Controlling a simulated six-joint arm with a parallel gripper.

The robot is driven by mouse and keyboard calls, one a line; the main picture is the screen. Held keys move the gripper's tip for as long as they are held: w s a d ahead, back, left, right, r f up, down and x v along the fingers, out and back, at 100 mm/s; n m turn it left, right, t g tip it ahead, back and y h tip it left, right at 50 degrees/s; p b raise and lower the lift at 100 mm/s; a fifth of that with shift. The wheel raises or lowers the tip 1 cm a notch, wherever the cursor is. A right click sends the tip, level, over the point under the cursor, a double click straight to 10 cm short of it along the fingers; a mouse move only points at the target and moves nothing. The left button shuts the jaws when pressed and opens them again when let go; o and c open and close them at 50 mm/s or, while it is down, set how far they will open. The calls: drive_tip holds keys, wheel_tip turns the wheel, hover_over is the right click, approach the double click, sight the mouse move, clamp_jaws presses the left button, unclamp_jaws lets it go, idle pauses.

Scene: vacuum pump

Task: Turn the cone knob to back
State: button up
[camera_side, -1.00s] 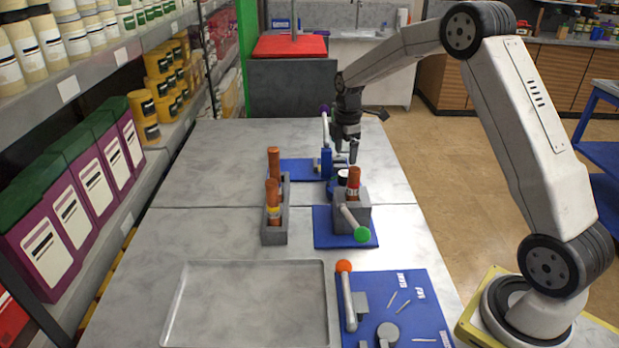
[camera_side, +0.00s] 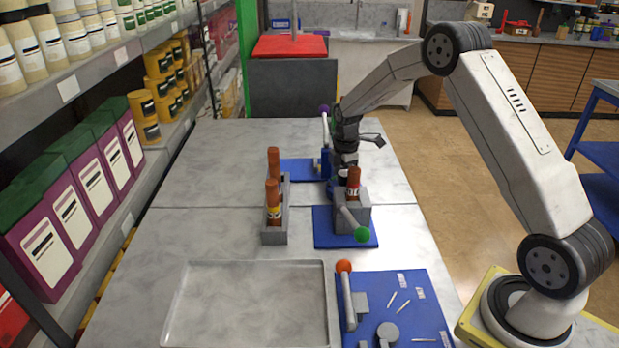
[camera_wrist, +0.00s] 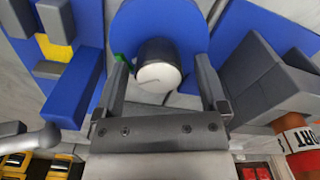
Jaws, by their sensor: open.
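The knob (camera_wrist: 159,72) shows in the wrist view as a dark round body with a white end face, in front of a rounded blue plate (camera_wrist: 160,18). A thin line marks its white face. My gripper (camera_wrist: 162,62) is open, with one finger on each side of the knob. Gaps show between the fingers and the knob, and I see no contact. In the side view my gripper (camera_side: 345,163) is low over the far blue base (camera_side: 298,169), and the knob is mostly hidden behind it and the grey block.
A grey block (camera_side: 361,217) with an orange-brown cylinder and a green-ended lever (camera_side: 362,234) stands just in front. A grey rack (camera_side: 275,235) with similar cylinders is to its left. A blue lever fixture (camera_side: 326,160) is close beside my gripper. An empty tray (camera_side: 330,290) lies nearer.

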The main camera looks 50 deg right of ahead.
clamp_jaws()
idle(0.3)
drive_tip(key=shift+m, duration=0.4)
drive_tip(key=m, duration=0.5)
drive_tip(key=shift+w+m, duration=0.15)
drive_tip(key=shift+m, duration=0.25)
drive_tip(key=m, duration=0.6)
drive_tip(key=shift+d, duration=0.2)
drive_tip(key=m, duration=0.6)
drive_tip(key=shift+d+m, duration=0.1)
drive_tip(key=shift+m, duration=0.3)
drive_tip(key=m, duration=0.6)
drive_tip(key=shift+d, duration=0.1)
